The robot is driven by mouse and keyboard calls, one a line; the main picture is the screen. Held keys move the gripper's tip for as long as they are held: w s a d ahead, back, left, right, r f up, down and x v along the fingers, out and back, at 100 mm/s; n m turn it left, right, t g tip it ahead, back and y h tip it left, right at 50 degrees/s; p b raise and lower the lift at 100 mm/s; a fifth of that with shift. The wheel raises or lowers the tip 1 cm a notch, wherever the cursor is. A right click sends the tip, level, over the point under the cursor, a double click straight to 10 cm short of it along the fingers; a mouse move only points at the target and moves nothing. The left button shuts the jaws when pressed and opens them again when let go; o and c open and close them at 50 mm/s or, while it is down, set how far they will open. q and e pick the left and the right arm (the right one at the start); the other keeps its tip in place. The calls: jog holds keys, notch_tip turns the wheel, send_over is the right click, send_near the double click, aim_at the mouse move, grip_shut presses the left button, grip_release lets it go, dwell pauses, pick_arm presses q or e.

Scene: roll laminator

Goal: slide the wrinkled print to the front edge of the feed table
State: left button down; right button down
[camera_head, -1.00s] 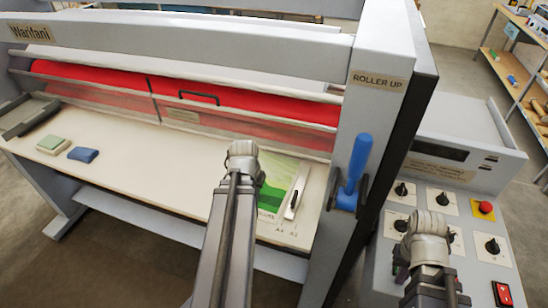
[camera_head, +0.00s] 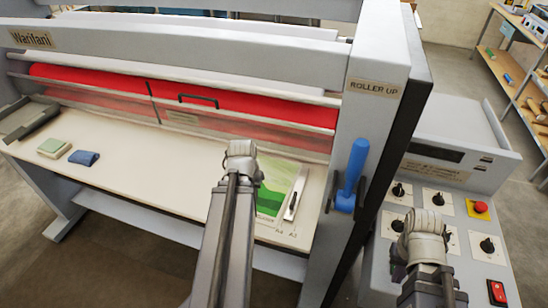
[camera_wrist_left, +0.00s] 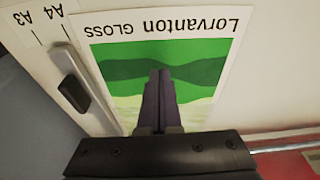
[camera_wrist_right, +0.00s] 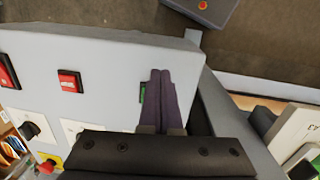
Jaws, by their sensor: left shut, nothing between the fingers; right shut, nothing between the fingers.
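The print (camera_head: 278,188) lies on the right part of the cream feed table (camera_head: 150,170). It has a green landscape picture and a white margin reading "Lorvanton GLOSS"; no wrinkles can be made out. My left wrist covers its left part in the head view. The left wrist view shows my left gripper (camera_wrist_left: 160,72) shut and empty over the print (camera_wrist_left: 205,55), fingertips on or just above the green; contact cannot be told. My right gripper (camera_wrist_right: 160,75) is shut and empty over the control panel, beside a green button.
A paper guide (camera_head: 294,192) with a dark knob lies right of the print, near A4 and A3 marks. A blue lever (camera_head: 352,170) stands beside it. Red rollers (camera_head: 240,115) lie behind the table. A green pad (camera_head: 54,147) and blue cloth (camera_head: 84,157) lie left.

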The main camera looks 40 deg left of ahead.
jog(key=shift+r, duration=0.15)
